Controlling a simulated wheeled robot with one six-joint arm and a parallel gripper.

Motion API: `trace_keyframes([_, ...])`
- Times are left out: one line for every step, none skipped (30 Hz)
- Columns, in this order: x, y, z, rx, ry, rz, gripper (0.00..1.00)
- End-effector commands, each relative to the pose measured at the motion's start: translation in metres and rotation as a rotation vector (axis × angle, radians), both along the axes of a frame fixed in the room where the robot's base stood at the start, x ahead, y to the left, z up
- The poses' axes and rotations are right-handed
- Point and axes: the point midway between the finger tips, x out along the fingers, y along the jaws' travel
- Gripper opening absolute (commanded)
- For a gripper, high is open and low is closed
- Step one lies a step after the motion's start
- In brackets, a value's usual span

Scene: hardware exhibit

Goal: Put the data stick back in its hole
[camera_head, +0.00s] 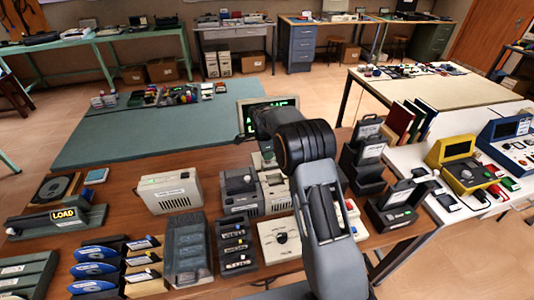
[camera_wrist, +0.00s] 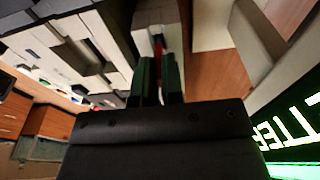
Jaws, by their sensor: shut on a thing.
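My gripper (camera_wrist: 160,72) shows in the wrist view as two dark green fingers close together. It is shut on a small piece between the fingertips, of which a narrow red part (camera_wrist: 158,47) shows; this appears to be the data stick. The fingers hide most of it. A pale device (camera_wrist: 145,17) is directly beyond the fingertips. I cannot tell whether the stick touches it or is in a hole; no hole is clearly visible. In the head view my arm reaches over the brown bench to the grey-white devices before the green-text screen (camera_head: 250,117), and it hides the fingertips.
The screen also fills the right of the wrist view (camera_wrist: 290,140). A beige box (camera_head: 168,192), a grey device (camera_head: 240,190) and a white dial box (camera_head: 279,240) stand near my arm. Dark holders (camera_head: 365,160) stand to the right. The teal mat (camera_head: 150,130) has free room.

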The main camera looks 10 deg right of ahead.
Motion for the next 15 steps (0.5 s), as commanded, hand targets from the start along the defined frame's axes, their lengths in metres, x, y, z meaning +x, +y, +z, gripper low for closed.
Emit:
trace_keyframes([-0.0001,0.0000,-0.0043,0.000,0.001,0.000,0.00])
trace_keyframes([-0.0001,0.0000,-0.0056,0.000,0.001,0.000,0.00])
trace_keyframes([-0.0001,0.0000,-0.0075,0.000,0.001,0.000,0.00])
trace_keyframes([-0.0001,0.0000,-0.0088,0.000,0.001,0.000,0.00])
trace_keyframes([-0.0001,0.0000,-0.0100,0.000,0.001,0.000,0.00])
trace_keyframes([-0.0001,0.0001,-0.0112,0.000,0.000,0.000,0.00])
trace_keyframes([-0.0001,0.0000,-0.0120,0.000,0.000,0.000,0.00])
trace_keyframes([-0.0001,0.0000,-0.0125,0.000,0.000,0.000,0.00])
trace_keyframes([0.0000,0.0000,-0.0128,0.000,0.000,0.000,0.00])
trace_keyframes([0.0000,-0.0001,-0.0129,0.000,0.000,0.000,0.00])
trace_keyframes([0.0000,-0.0001,-0.0129,0.000,0.000,0.000,0.00])
trace_keyframes([0.0000,0.0000,-0.0127,0.000,0.000,0.000,0.00])
trace_keyframes([0.0000,0.0000,-0.0126,0.000,0.000,0.000,0.00])
trace_keyframes([0.0000,0.0000,-0.0125,0.000,0.000,0.000,0.00])
trace_keyframes([0.0000,0.0000,-0.0125,0.000,0.000,0.000,0.00])
